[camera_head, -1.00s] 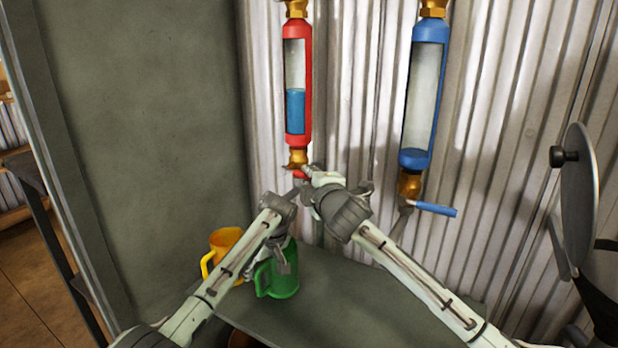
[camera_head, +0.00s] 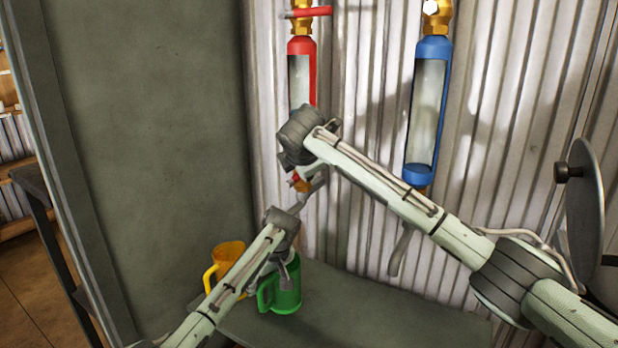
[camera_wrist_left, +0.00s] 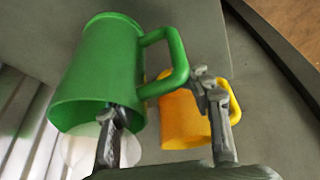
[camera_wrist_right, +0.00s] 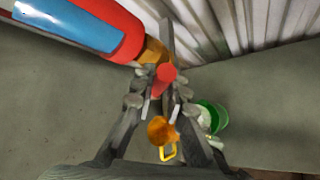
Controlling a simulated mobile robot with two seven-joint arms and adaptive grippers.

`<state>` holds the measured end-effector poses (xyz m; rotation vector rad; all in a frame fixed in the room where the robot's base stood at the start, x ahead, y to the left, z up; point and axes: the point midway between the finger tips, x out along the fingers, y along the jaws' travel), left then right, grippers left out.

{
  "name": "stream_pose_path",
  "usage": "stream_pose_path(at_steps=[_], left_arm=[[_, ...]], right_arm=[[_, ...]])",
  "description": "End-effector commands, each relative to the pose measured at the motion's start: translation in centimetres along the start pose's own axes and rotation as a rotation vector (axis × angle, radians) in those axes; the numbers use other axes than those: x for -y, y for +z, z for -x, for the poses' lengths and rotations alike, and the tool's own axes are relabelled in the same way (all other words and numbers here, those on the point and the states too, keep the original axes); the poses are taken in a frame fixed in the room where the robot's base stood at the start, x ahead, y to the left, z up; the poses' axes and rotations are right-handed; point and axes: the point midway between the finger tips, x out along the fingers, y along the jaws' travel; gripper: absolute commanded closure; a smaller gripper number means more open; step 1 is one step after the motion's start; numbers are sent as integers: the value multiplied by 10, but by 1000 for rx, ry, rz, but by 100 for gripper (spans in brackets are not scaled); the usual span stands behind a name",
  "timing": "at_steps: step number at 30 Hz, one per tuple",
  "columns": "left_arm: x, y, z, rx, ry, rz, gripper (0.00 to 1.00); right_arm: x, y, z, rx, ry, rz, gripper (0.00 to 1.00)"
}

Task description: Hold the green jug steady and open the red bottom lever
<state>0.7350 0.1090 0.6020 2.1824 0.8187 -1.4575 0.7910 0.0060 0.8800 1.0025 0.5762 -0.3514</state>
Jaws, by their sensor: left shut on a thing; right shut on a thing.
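The green jug (camera_head: 288,298) stands upright on the grey bench at the foot of the wall. My left gripper (camera_head: 290,262) is shut on its handle side. In the left wrist view one finger overlaps the mouth of the jug (camera_wrist_left: 95,75) and the other is beyond the handle. A pale round shape shows at the mouth. The red bottom lever (camera_wrist_right: 163,78) lies between the closed fingers of my right gripper (camera_wrist_right: 159,98), below the red cylinder (camera_head: 302,48). My right arm hides the cylinder's lower part and most of the lever in the head view.
A yellow jug (camera_head: 226,262) stands left of the green jug, close to my left gripper. The blue cylinder (camera_head: 430,100) hangs to the right. A red top lever (camera_head: 312,12) crosses above the red cylinder. The bench (camera_head: 370,310) is clear to the right.

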Motion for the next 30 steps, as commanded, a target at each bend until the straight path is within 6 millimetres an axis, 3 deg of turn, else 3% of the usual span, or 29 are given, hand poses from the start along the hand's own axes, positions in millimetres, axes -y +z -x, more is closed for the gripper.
stream_pose_path(at_steps=[11,30], left_arm=[[0,0,-1,0,-1,-1,86],[0,0,0,0,1,0,86]], right_arm=[[-23,-6,2,60,-207,209,100],[-32,-9,-1,93,-321,324,100]])
